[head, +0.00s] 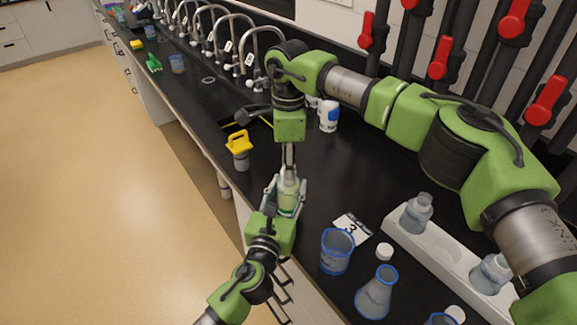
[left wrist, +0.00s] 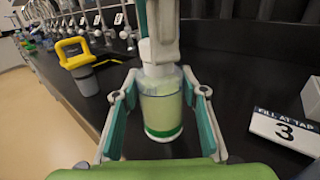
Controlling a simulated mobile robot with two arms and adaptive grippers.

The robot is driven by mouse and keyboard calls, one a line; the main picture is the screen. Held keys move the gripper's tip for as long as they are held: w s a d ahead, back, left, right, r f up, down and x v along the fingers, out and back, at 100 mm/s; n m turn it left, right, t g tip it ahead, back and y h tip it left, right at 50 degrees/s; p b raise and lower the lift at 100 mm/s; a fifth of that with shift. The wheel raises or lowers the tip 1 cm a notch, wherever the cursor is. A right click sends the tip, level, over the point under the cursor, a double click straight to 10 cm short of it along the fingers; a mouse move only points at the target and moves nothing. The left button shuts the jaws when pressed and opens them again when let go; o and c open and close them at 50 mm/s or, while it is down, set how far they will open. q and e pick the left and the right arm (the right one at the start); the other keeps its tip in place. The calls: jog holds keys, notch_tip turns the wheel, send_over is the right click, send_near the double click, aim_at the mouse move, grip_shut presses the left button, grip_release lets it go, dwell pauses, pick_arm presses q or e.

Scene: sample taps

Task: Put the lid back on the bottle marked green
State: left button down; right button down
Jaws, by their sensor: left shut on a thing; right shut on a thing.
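The bottle marked green (head: 288,197) is clear, holds pale liquid and has a green band low down; it also shows upright in the left wrist view (left wrist: 161,108). My left gripper (head: 285,200) is shut around its body, one finger on each side. My right gripper (head: 289,168) comes down from above, shut on a white lid (left wrist: 158,50) at the bottle's mouth. The lid is largely hidden by the right fingers. I cannot tell whether it is seated on the neck or just touching it.
A card reading "Fill at tap 3" (head: 352,227), a blue-rimmed beaker (head: 337,252) and a flask (head: 376,293) are at right. A white rack (head: 447,257) holds open bottles. A loose white lid (head: 384,252) lies nearby. A yellow-handled item (head: 238,150) stands near the counter edge.

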jog(key=m, duration=1.1)
jog(key=shift+m, duration=0.4)
jog(key=m, duration=0.4)
jog(key=c, duration=1.6)
grip_release()
notch_tip(320, 180, up, 12)
pick_arm(q)
jog(key=c, duration=1.2)
grip_release()
